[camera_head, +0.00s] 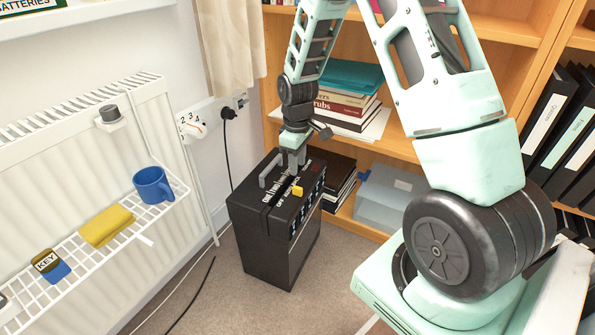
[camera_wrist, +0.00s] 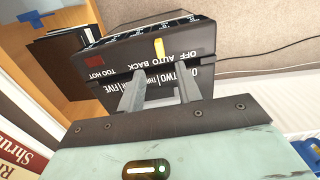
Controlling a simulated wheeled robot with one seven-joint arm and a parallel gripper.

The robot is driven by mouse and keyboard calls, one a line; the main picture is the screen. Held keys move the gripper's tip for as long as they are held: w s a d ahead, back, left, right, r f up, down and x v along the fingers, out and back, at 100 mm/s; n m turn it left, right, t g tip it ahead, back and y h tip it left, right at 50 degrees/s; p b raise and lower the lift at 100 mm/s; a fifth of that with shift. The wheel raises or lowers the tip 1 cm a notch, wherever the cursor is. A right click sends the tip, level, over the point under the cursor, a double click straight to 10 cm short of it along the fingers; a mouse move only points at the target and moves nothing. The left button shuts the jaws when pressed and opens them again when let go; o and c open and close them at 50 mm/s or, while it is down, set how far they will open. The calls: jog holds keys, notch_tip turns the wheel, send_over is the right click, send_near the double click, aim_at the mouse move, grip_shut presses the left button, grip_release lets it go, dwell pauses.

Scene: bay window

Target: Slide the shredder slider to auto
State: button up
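The shredder (camera_head: 262,235) is a black box standing on the carpet, with white lettering on its top. Its yellow slider (camera_head: 297,190) sits on the top beside the row OFF, AUTO, BACK. In the wrist view the slider (camera_wrist: 159,48) is near the BACK and AUTO words; I cannot tell its exact setting. My gripper (camera_head: 292,160) is over the shredder top, pointing down. In the wrist view my gripper (camera_wrist: 160,95) has its two fingers apart with nothing held between them. The slider is beyond the fingertips, apart from them.
A wooden bookcase (camera_head: 410,145) with books and folders stands behind and right of the shredder. A radiator (camera_head: 90,150) with a white wire rack on the left holds a blue mug (camera_head: 153,186) and a yellow sponge (camera_head: 106,226). Black cables run beside the shredder.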

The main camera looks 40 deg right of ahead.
notch_tip(320, 180, up, 9)
jog(key=p, duration=0.2)
jog(key=shift+f, duration=0.2)
jog(key=s+a+r, duration=0.2)
jog(key=s+a, duration=0.1)
jog(key=a, duration=0.4)
jog(key=s+a+r+n, duration=0.1)
jog(key=s+a+r, duration=0.15)
jog(key=a, duration=0.45)
jog(key=s+a+r, duration=0.2)
jog(key=s+a, duration=0.2)
jog(key=a, duration=0.3)
jog(key=s+a+r+n, duration=0.1)
jog(key=s+a, duration=0.3)
jog(key=s, duration=0.4)
jog(key=s+a+r+n, duration=0.15)
jog(key=s+a, duration=0.25)
jog(key=s, duration=0.4)
notch_tip(320, 180, up, 32)
jog(key=p, duration=3.1)
jog(key=shift+s+f+m+y+p, duration=0.25)
jog(key=shift+s+m+y+p, duration=0.05)
jog(key=shift+s+m+p, duration=0.15)
jog(key=shift+a, duration=0.1)
